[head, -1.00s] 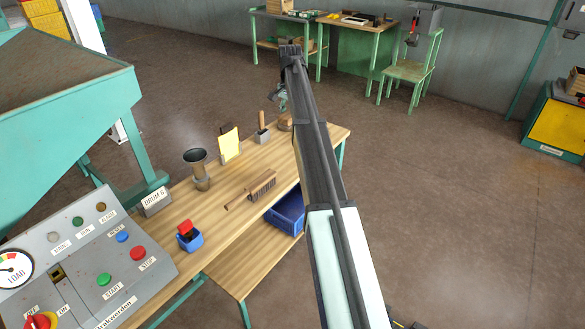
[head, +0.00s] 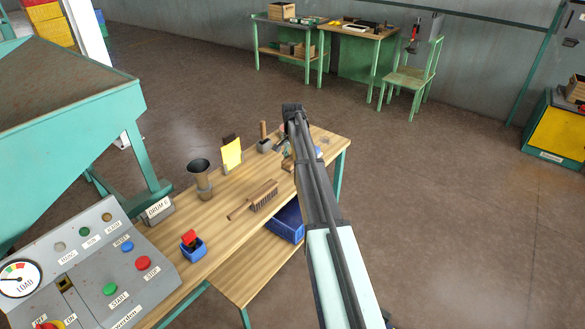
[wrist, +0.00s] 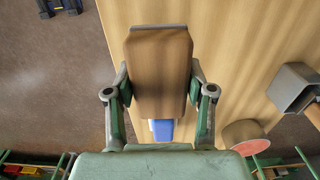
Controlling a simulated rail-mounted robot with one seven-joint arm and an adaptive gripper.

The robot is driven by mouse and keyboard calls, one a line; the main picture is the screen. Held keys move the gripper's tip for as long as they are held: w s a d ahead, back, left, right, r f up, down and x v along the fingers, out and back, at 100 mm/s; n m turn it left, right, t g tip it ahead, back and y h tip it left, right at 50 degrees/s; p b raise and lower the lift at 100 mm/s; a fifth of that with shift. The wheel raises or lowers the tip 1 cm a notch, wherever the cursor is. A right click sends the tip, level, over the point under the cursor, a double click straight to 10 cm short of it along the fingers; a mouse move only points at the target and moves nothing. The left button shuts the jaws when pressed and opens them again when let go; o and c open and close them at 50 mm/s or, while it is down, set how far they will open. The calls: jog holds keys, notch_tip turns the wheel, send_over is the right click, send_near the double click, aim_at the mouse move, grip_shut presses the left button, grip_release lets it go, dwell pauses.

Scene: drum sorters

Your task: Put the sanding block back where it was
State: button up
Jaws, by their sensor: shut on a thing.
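The sanding block, a brown block with a grey edge, (wrist: 160,72) is held between the two fingers of my gripper (wrist: 160,100) in the wrist view. The wooden workbench (wrist: 225,60) lies beneath it; I cannot tell whether the block touches the top. In the head view my gripper (head: 288,155) is over the far right part of the workbench (head: 215,232), partly hidden by my arm. The block shows there only as a small brown patch (head: 287,165). A blue and white thing (wrist: 162,129) lies just below the block in the wrist view.

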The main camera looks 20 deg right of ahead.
jog(key=shift+f+p, duration=0.45)
jog(key=shift+f, duration=1.55)
jog(key=shift+f, duration=0.1)
jog(key=o, duration=1.1)
notch_tip(320, 180, up, 12)
jog(key=b, duration=0.3)
